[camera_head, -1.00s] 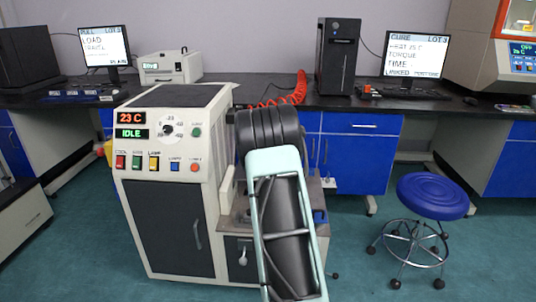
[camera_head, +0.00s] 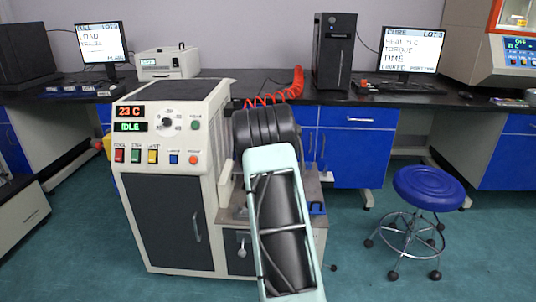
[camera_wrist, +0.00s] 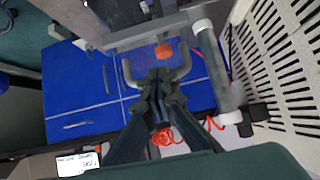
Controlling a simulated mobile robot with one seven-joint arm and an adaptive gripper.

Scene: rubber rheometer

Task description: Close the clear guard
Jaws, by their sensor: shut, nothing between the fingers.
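The rheometer (camera_head: 170,215) is a cream cabinet with a control panel reading 23 C and IDLE. In the head view my arm stands in front of its right side and hides my gripper and most of the guard area. In the wrist view my gripper (camera_wrist: 158,82) is shut and empty. Its fingertips lie over the opening of a grey U-shaped handle (camera_wrist: 186,62); I cannot tell whether they touch it. Beyond it is a grey frame bar (camera_wrist: 150,34), which seems to belong to the clear guard. Clear panels cannot be made out, nor the guard's angle.
A slotted cream wall (camera_wrist: 285,60) stands close on the right in the wrist view. A red coiled hose (camera_head: 275,97) lies on the black bench behind the machine. A blue stool (camera_head: 428,190) stands on the right, with open floor between.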

